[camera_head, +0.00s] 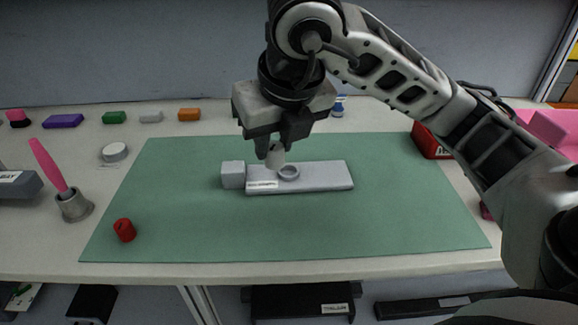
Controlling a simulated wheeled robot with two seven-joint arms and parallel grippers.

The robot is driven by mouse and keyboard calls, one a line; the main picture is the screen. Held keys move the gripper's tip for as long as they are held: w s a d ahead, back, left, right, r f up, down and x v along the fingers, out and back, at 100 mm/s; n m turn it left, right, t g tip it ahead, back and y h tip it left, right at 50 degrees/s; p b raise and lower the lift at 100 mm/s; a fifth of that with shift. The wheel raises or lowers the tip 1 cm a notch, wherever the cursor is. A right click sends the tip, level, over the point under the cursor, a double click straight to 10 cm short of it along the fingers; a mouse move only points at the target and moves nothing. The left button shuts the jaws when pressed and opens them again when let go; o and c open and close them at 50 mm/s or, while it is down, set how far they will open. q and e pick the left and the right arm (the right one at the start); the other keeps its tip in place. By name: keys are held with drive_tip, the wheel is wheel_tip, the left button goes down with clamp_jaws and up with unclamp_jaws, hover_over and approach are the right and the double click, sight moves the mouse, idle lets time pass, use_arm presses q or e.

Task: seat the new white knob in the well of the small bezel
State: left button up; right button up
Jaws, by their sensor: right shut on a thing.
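My right gripper (272,150) points down over the middle of the green mat and is shut on the white knob (276,157), which is small and partly hidden by the fingers. The small bezel (290,172) is a grey ring with a round well on a light grey dashboard module (325,176). The knob is close above and a little left of the ring, outside its middle in this view; whether it touches the module I cannot tell. My left gripper is not in view.
A grey block (232,174) adjoins the module's left end. A red knob (124,230) lies on the mat's left part. A pink-handled brush stands in a metal cup (75,206). Several coloured blocks line the back. The mat (300,230) is clear in front.

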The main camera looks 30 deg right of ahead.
drive_tip(key=w+d+f, duration=0.7)
drive_tip(key=w+f, duration=0.1)
drive_tip(key=shift+d, duration=0.3)
drive_tip(key=f, duration=0.3)
drive_tip(key=shift+w+d+f+p, duration=0.2)
drive_tip(key=shift+w+d+p, duration=0.1)
drive_tip(key=shift+d+p, duration=0.1)
drive_tip(key=shift+f, duration=0.35)
drive_tip(key=shift+f, duration=0.2)
drive_tip(key=o, duration=1)
drive_tip(key=shift+c, duration=0.2)
